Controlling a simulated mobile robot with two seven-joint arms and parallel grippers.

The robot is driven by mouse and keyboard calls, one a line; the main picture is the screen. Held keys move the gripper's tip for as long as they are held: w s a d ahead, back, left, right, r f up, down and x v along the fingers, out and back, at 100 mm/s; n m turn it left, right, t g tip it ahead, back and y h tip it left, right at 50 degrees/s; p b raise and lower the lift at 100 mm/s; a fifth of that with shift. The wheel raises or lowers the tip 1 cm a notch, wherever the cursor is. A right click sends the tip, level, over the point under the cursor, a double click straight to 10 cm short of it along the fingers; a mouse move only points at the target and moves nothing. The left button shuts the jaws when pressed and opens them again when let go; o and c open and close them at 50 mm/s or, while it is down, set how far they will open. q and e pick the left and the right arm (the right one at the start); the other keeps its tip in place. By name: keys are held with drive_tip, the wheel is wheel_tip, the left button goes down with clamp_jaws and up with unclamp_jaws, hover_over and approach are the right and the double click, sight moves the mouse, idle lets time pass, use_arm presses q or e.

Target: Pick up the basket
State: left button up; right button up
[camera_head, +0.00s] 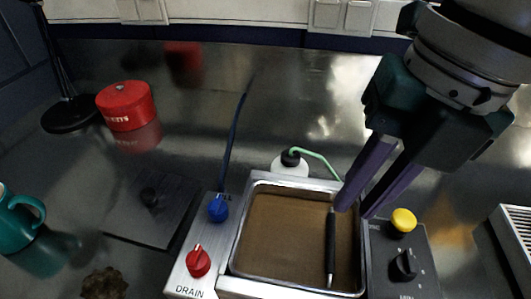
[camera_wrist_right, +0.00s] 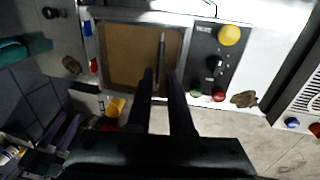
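A metal tank (camera_head: 240,235) holds murky brown liquid. A slim black bar (camera_head: 331,245), which looks like the basket's handle, lies along the tank's right side; it also shows in the right wrist view (camera_wrist_right: 161,48). The basket's body cannot be made out in the brown liquid. My right gripper (camera_head: 356,212) points down over the tank's right edge, with its two purple fingers apart and nothing visible between them. In the right wrist view the bar lies just beyond the fingertips. Purple bars at that view's lower left may be my left gripper (camera_wrist_right: 55,138), but this is unclear.
The control panel (camera_head: 385,268) has a yellow button (camera_head: 403,221) and a black knob (camera_head: 404,264). Left of the tank are a blue knob (camera_head: 218,208) and a red knob (camera_head: 197,262). A bottle (camera_head: 290,165) with a green tube stands behind. A red tin (camera_head: 126,106) and teal mug (camera_head: 18,218) stand left.

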sight(333, 230)
drive_tip(key=f, duration=0.2)
drive_tip(key=a+f, duration=0.1)
drive_tip(key=f, duration=0.5)
drive_tip(key=shift+w+a+f, duration=0.15)
drive_tip(key=shift+w+a, duration=0.05)
drive_tip(key=shift+w, duration=0.15)
clamp_jaws()
idle(1.0)
